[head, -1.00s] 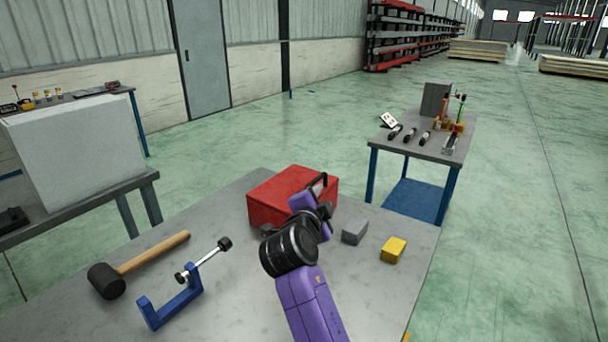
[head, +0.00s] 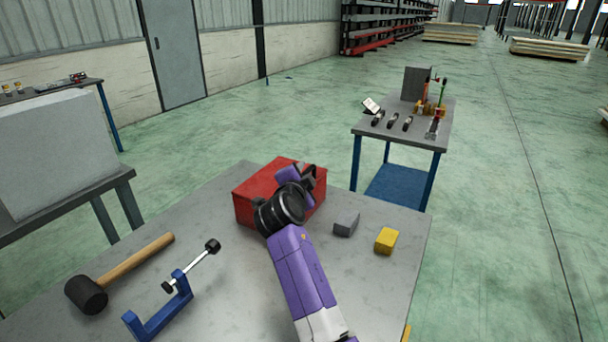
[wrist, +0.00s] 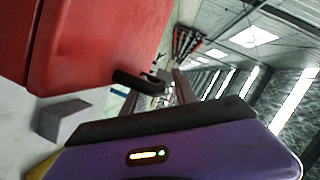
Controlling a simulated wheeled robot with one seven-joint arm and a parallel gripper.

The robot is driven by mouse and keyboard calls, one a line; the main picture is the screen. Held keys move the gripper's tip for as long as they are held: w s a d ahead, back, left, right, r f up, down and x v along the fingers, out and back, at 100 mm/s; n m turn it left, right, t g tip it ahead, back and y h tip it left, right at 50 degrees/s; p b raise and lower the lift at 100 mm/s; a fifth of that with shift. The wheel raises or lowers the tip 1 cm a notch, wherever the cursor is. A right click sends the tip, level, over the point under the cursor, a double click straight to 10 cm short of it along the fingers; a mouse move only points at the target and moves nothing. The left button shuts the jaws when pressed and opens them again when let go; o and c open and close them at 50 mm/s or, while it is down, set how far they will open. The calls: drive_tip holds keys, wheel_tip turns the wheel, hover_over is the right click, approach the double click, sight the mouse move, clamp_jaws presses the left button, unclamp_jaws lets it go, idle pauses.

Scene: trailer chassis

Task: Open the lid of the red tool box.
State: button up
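The red tool box (head: 262,187) stands on the grey workbench, and its lid looks closed. The arm covers part of its front and right side. My gripper (head: 308,180) is at the right side of the box, close to the lid. In the wrist view the red box (wrist: 95,45) fills the upper left. A dark handle-like part (wrist: 138,82) juts from its edge, close to my gripper's fingers (wrist: 160,92). Whether they touch it, and how far apart the fingers are, is unclear.
On the workbench (head: 225,285) are a grey block (head: 346,224), a yellow block (head: 387,240), a mallet (head: 125,272) and a blue clamp (head: 165,310). A second table (head: 400,133) with tools stands behind at the right. Open green floor lies around.

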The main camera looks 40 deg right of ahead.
drive_tip(key=shift+d, duration=0.1)
clamp_jaws()
idle(1.4)
